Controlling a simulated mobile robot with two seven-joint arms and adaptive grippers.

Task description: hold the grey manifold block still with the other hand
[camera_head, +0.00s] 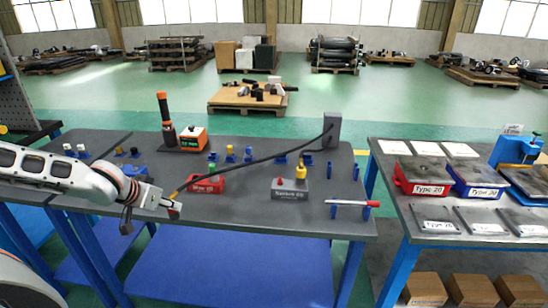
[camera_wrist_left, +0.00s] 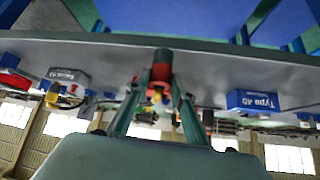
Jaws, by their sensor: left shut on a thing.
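A grey block (camera_head: 290,193) with a small label on its front, which I take for the manifold block, stands on the work table. The block also shows at the left of the left wrist view (camera_wrist_left: 68,78). My left gripper (camera_head: 172,207) is at the table's front left, well left of the block and apart from it. It is shut on a red and dark cylindrical piece (camera_wrist_left: 161,68) with some yellow by it. My right gripper is in neither view.
A dark cable (camera_head: 262,160) runs from a grey post (camera_head: 331,130) toward my left gripper. A red-and-white marker-like rod (camera_head: 350,203) lies right of the block. Small blue holders (camera_head: 308,159) stand behind.

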